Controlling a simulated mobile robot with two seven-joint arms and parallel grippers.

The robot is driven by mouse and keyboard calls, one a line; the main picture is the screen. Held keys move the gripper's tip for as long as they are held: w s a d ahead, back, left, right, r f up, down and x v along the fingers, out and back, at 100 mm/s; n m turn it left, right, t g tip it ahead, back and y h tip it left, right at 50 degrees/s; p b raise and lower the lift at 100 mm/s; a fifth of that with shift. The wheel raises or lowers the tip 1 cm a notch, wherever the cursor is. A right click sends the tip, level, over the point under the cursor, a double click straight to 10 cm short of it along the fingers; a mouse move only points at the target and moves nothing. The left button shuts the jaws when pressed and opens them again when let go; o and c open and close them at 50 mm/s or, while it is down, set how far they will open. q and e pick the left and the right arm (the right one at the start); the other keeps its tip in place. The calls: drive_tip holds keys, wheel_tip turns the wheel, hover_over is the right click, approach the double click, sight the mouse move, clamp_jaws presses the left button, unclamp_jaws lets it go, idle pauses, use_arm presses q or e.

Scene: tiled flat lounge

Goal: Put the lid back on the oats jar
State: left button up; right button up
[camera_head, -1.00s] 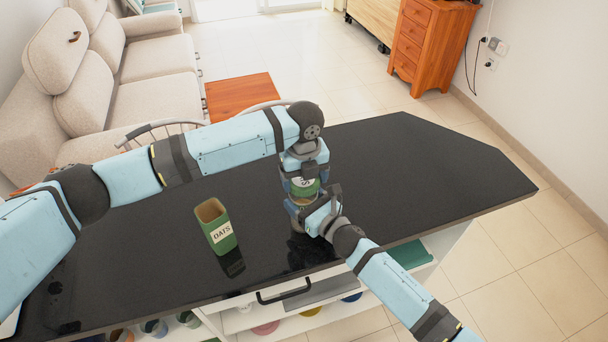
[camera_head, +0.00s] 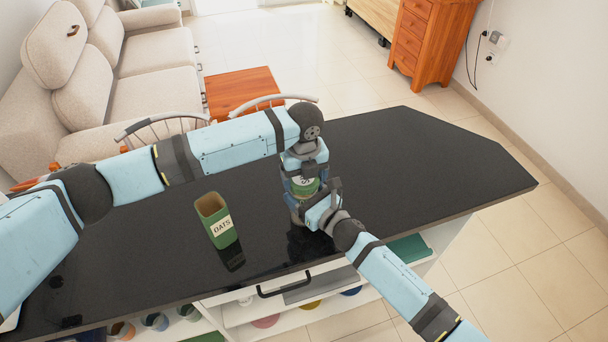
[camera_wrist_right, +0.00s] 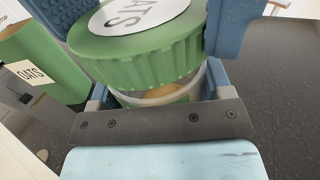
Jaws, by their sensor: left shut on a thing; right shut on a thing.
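The round green lid (camera_head: 305,187) with a white OATS label is gripped by my left gripper (camera_head: 304,182), which points down from above. In the right wrist view the lid (camera_wrist_right: 140,62) fills the upper middle, between the blue fingers. My right gripper (camera_head: 316,211) is shut on the oats jar, mostly hidden in the head view. In the right wrist view the clear jar (camera_wrist_right: 180,93) shows as a rim and wall with tan contents, directly under the lid. The lid looks slightly tilted against the rim. I cannot tell whether it touches all around.
An open-topped green box (camera_head: 217,221) labelled OATS stands on the black counter (camera_head: 420,165) to the left of the grippers. The counter's right part is clear. Shelves with several bowls are below the front edge. Chairs stand behind the counter.

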use_arm(q)
drive_tip(key=shift+f, duration=0.55)
use_arm(e)
drive_tip(key=c, duration=0.4)
use_arm(q)
drive_tip(key=m, duration=0.3)
drive_tip(key=shift+a, duration=0.1)
use_arm(e)
drive_tip(key=shift+c, duration=0.2)
use_arm(q)
drive_tip(key=m, duration=0.4)
drive_tip(key=shift+a+m, duration=0.15)
drive_tip(key=shift+m, duration=0.15)
drive_tip(key=m, duration=0.5)
drive_tip(key=shift+w+a+m, duration=0.1)
drive_tip(key=shift+m, duration=0.3)
drive_tip(key=o, duration=0.9)
drive_tip(key=shift+c, duration=0.2)
